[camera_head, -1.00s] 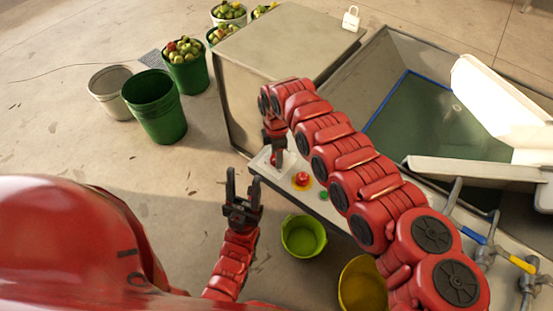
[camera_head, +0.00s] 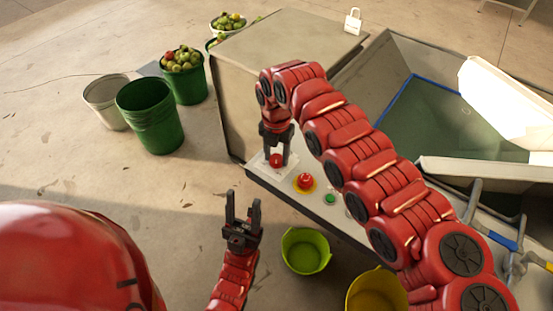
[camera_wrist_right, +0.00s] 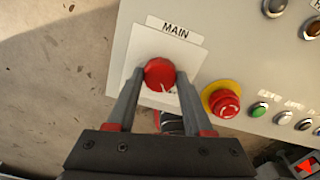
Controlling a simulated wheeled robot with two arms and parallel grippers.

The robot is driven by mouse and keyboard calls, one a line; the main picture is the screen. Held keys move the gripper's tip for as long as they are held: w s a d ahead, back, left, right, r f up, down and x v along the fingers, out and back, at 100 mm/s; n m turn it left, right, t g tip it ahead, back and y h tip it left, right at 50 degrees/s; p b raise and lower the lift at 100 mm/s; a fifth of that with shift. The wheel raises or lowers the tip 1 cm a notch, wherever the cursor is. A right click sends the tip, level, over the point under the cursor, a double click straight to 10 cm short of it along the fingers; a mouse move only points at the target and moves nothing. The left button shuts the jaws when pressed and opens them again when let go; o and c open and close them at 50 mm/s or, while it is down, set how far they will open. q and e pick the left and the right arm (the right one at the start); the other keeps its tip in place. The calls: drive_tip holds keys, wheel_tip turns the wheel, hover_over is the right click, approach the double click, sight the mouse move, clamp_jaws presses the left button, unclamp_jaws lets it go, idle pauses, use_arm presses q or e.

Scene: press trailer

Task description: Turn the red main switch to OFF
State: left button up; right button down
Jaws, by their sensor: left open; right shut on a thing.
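The red main switch (camera_wrist_right: 159,75) is a round red knob on a white plate (camera_wrist_right: 195,52) labelled MAIN, in the right wrist view. In the head view the switch (camera_head: 276,160) sits at the left end of the control panel. My right gripper (camera_head: 276,161) reaches down over it, with one finger on each side of the knob, and is shut on it. The right gripper (camera_wrist_right: 159,80) hides part of the plate in the wrist view. A small white mark shows at the knob's lower edge. My left gripper (camera_head: 243,208) is open and empty, left of the panel.
A red emergency button on a yellow ring (camera_head: 305,182) and a green button (camera_head: 330,198) sit right of the switch. A large cabinet (camera_head: 240,80) stands behind. Green (camera_head: 303,250) and yellow (camera_head: 377,293) buckets stand in front. Open floor lies left.

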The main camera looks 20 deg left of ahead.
drive_tip(key=shift+n+b, duration=0.4)
drive_tip(key=shift+n, duration=0.4)
drive_tip(key=shift+c, duration=1.5)
unclamp_jaws()
wheel_tip(320, 180, up, 12)
wheel_tip(320, 180, up, 5)
drive_tip(key=p, duration=0.2)
hover_over(276, 158)
drive_tip(key=shift+d+r, duration=0.15)
drive_tip(key=shift+r, duration=0.05)
